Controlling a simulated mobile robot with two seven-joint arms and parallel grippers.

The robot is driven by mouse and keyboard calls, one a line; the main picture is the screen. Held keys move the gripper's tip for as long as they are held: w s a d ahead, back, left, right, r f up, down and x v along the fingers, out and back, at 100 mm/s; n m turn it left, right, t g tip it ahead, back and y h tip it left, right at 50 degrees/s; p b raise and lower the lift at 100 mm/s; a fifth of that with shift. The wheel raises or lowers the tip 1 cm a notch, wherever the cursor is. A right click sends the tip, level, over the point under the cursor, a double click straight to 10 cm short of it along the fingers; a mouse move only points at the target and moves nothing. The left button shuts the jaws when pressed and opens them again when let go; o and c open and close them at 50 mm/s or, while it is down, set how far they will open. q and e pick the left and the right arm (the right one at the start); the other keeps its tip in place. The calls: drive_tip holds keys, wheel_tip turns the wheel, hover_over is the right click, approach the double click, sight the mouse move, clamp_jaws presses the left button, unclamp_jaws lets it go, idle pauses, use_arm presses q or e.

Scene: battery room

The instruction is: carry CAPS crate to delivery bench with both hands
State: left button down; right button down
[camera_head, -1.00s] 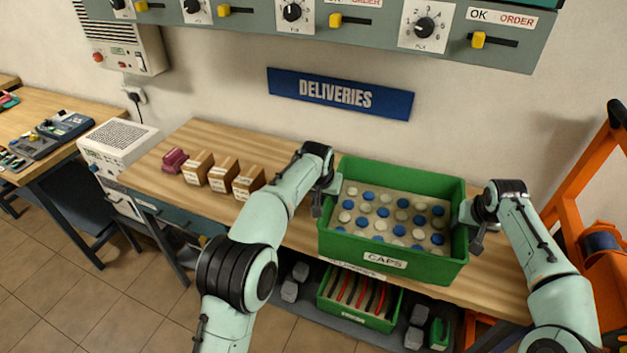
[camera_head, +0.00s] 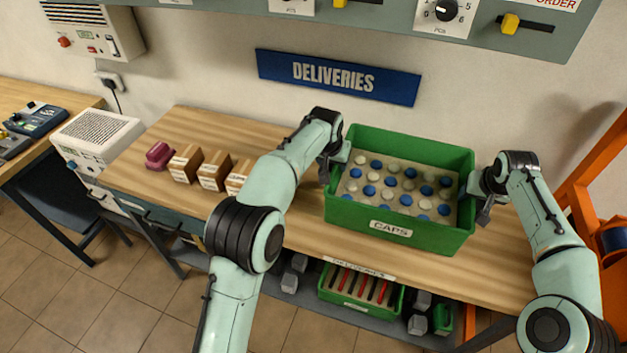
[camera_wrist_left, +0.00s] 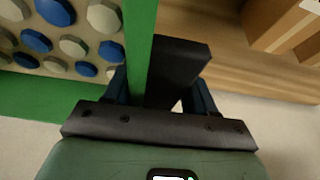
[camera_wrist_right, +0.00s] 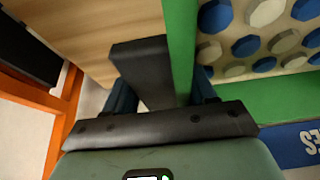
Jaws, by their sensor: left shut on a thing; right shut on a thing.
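The green CAPS crate (camera_head: 420,237) holds rows of blue and pale round caps. It is at the delivery bench (camera_head: 300,235), under the DELIVERIES sign; I cannot tell whether its base touches the bench top. My left gripper (camera_head: 332,165) is shut on the crate's left wall, which shows between the fingers in the left wrist view (camera_wrist_left: 143,50). My right gripper (camera_head: 480,190) is shut on the right wall, which shows in the right wrist view (camera_wrist_right: 181,50). The crate looks about level.
Several small brown boxes (camera_head: 214,170) and a maroon item (camera_head: 159,155) stand on the bench's left part. A lower shelf holds another green crate (camera_head: 358,289) and grey weights. An orange frame (camera_head: 590,180) stands at right. A control panel (camera_head: 400,20) hangs above.

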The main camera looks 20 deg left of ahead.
sight(483, 209)
use_arm(q)
drive_tip(key=shift+r, duration=0.15)
use_arm(e)
drive_tip(key=shift+d+r, duration=0.1)
drive_tip(key=shift+r, duration=0.05)
